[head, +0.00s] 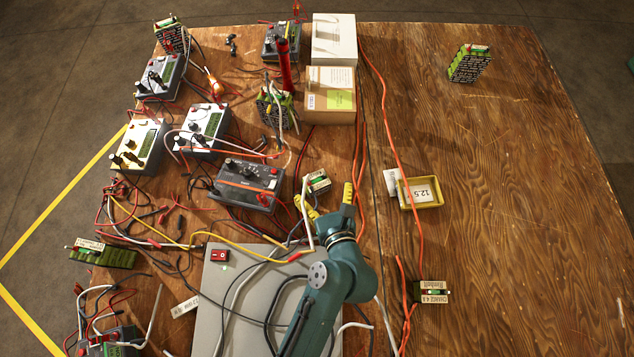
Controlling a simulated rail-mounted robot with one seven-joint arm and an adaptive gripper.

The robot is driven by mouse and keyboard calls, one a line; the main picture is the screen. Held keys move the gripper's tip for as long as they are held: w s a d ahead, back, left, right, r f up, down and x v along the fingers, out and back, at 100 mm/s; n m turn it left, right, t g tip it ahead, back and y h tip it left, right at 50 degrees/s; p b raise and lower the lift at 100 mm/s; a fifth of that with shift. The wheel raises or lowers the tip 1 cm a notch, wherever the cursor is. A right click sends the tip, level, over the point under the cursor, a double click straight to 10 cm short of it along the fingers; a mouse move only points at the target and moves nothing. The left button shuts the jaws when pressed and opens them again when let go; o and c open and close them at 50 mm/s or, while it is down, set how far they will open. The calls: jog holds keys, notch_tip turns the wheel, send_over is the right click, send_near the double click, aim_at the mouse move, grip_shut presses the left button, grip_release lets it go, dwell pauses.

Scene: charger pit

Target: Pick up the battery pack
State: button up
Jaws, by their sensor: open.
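Several green battery packs with white labels are on the wooden table, and I cannot tell which one the task means. One small pack (318,181) lies just beyond my gripper, near the orange-striped charger. Others are a pack (469,64) alone at the back right, a pack (432,292) at the right of my arm, a pack (104,255) at the left edge, a wired pack (276,108) in front of the boxes, and a pack (172,38) at the back left. My gripper (328,201) has its yellow fingertips apart, with nothing seen held between them.
Several chargers, such as the orange-striped one (248,185), crowd the left half among tangled cables. Two cardboard boxes (331,88) stand at the back. A yellow tray (431,203) and orange cable (397,140) lie right of my gripper. The table's right side is mostly bare.

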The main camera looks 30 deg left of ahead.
aim_at(314, 173)
jog(key=b+x, duration=0.1)
jog(key=x, duration=0.1)
jog(key=b+x, duration=0.1)
jog(key=x, duration=0.2)
jog(key=f+b+x, duration=0.1)
jog(key=x, duration=0.2)
jog(key=shift+s, duration=0.35)
jog(key=shift+w+a, duration=0.3)
jog(key=shift+w, duration=0.1)
jog(key=shift+s, duration=0.15)
jog(key=shift+c, duration=0.6)
jog(key=c, duration=1.1)
